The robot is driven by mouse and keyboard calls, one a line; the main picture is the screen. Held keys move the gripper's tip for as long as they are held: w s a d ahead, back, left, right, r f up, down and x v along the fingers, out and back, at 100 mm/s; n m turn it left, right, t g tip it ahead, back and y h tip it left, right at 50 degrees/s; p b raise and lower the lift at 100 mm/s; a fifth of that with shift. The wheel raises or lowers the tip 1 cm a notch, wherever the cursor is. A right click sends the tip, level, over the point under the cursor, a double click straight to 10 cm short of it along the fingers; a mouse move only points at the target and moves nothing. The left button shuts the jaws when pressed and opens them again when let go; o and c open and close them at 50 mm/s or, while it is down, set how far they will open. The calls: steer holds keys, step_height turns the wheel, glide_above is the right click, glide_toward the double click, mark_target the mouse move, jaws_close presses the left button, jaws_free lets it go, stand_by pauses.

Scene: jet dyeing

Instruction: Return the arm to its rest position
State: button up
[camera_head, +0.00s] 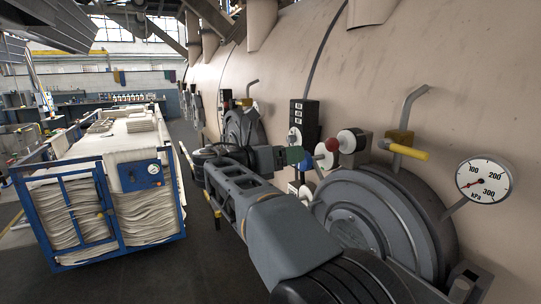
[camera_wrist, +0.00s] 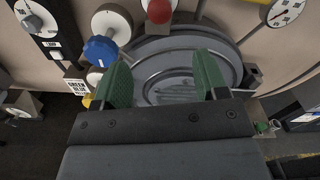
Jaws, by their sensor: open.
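My gripper (camera_head: 296,156) is at the end of my arm, which reaches out from the lower right and folds back toward the tan machine wall (camera_head: 300,60). In the wrist view its two green fingers (camera_wrist: 163,82) stand wide apart with nothing between them. Behind them is the round grey hatch (camera_wrist: 180,60), which also shows in the head view (camera_head: 350,215). A blue knob (camera_wrist: 100,50) is just beyond the left finger, and a red knob (camera_wrist: 158,10) is above the gap. I cannot tell whether a finger touches the blue knob.
A blue-framed cart (camera_head: 65,215) with white folded cloth stands at the left. A pressure gauge (camera_head: 484,180) and a yellow-handled lever (camera_head: 409,151) stick out from the machine at the right. Dark floor (camera_head: 140,280) between cart and machine is clear.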

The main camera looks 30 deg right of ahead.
steer(key=w+a+f+m+t+y, duration=0.1)
steer(key=a+f+m+t+y, duration=0.2)
steer(key=f+m+y, duration=0.85)
steer(key=s+a+f+m+t+y, duration=0.2)
steer(key=s+a+f+m+y, duration=0.4)
steer(key=s+a+f, duration=0.6)
steer(key=a+f+m, duration=0.2)
steer(key=a+f, duration=0.1)
steer(key=f, duration=0.1)
steer(key=shift+s+f+m+t, duration=0.25)
steer(key=shift+m+t, duration=0.1)
steer(key=shift+t, duration=0.05)
steer(key=shift+a+y, duration=0.1)
steer(key=shift+y, duration=0.15)
